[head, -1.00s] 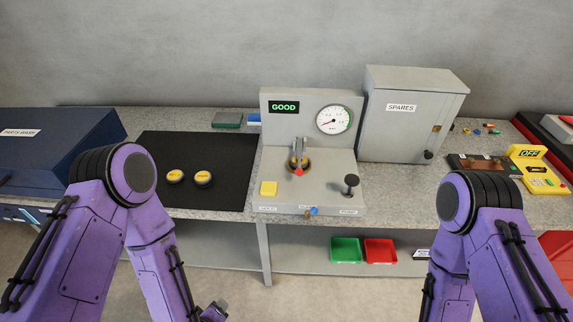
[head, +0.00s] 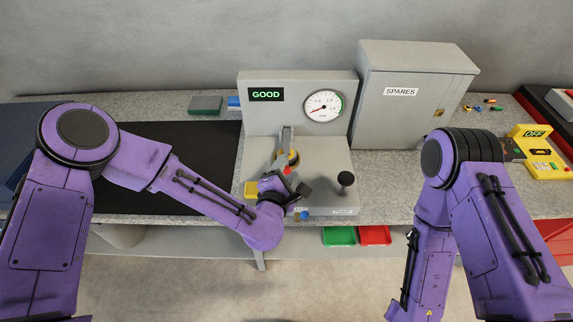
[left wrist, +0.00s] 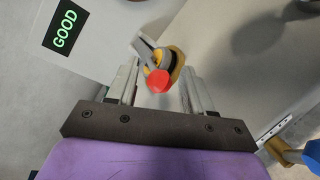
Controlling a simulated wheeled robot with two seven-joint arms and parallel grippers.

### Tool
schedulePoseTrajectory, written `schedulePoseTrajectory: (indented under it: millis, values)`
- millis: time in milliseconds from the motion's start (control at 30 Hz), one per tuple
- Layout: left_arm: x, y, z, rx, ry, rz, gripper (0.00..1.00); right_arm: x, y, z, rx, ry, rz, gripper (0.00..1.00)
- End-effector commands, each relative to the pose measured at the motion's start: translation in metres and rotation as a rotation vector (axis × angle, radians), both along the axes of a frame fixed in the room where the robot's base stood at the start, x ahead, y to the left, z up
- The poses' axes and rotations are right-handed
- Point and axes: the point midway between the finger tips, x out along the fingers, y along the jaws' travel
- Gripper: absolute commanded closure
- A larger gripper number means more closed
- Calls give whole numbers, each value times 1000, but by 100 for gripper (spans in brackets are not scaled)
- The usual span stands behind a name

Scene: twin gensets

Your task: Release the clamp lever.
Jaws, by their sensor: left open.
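The test stand (head: 330,160) has a grey clamp lever (head: 286,138) with a red tip (head: 287,171). A yellow-and-black puck (head: 294,157) sits under the clamp. My left gripper (head: 297,186) is at the stand, just in front of the red tip. In the left wrist view, the open fingers (left wrist: 160,85) stand on either side of the red tip (left wrist: 158,81), with gaps on both sides. The lever's grey arm (left wrist: 143,48) and the puck (left wrist: 175,62) lie beyond it. Whether the fingers are level with the tip is hard to tell. My right gripper is outside the frames.
The stand's display (head: 266,94) reads GOOD. A black-knobbed pump handle (head: 345,179) stands right of my left gripper, and a blue valve knob (head: 304,215) is at the stand's front. The spares cabinet (head: 405,110) stands behind right.

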Motion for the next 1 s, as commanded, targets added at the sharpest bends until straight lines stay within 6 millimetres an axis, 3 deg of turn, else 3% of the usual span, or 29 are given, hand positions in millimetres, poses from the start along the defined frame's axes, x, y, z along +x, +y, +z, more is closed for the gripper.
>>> schedulePoseTrajectory:
  millis: [333,500,767,1000]
  values:
    - [7,0,-2,2,1,1,49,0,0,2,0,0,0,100]
    - [7,0,-2,2,1,1,100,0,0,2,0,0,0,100]
    - [7,-1,1,2,11,0,100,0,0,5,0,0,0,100]
    - [8,-4,19,1,100,-5,100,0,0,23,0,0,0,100]
